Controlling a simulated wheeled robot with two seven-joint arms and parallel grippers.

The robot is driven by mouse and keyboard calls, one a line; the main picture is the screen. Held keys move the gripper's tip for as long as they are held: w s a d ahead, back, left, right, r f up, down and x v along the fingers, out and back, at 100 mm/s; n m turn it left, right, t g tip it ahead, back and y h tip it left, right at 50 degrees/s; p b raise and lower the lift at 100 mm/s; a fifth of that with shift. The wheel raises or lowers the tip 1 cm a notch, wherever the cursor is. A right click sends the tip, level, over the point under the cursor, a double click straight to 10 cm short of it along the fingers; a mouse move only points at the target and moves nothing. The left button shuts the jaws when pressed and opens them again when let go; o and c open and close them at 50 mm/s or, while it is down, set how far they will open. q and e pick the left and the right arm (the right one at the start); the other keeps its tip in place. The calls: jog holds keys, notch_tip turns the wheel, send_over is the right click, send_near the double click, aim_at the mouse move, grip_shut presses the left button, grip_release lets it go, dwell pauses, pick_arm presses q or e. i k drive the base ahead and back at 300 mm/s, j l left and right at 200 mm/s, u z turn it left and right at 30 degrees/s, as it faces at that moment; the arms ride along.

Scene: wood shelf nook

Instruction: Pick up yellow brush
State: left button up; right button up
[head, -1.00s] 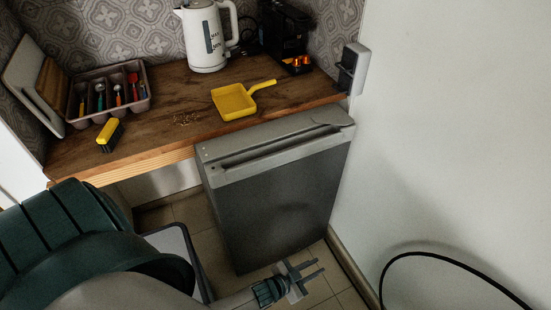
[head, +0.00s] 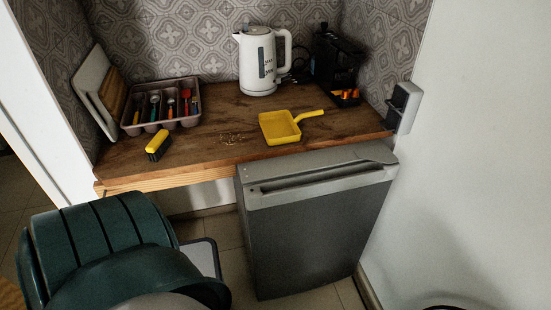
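The yellow brush (head: 157,144) with dark bristles lies on the left part of the wooden counter (head: 205,158), near its front edge. A yellow dustpan (head: 280,128) lies to its right, with its handle pointing right. Brown crumbs (head: 232,138) are scattered between the brush and the dustpan. Neither gripper shows in the head view now. Nothing is touching the brush.
A cutlery tray (head: 127,121) with several utensils stands behind the brush, beside leaning boards (head: 97,92). A white kettle (head: 257,62) and a black coffee machine (head: 335,65) stand at the back. A grey fridge (head: 312,222) is under the counter.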

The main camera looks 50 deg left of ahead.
aim_at(155, 150)
jog(key=l+u, duration=0.15)
jog(key=u, duration=0.3)
jog(key=l+u, duration=0.1)
jog(key=u, duration=0.4)
jog(key=l+u, duration=0.1)
jog(key=u, duration=0.35)
jog(key=j+u, duration=0.15)
jog(key=u, duration=0.3)
jog(key=i+j+u, duration=0.1)
jog(key=u, duration=0.4)
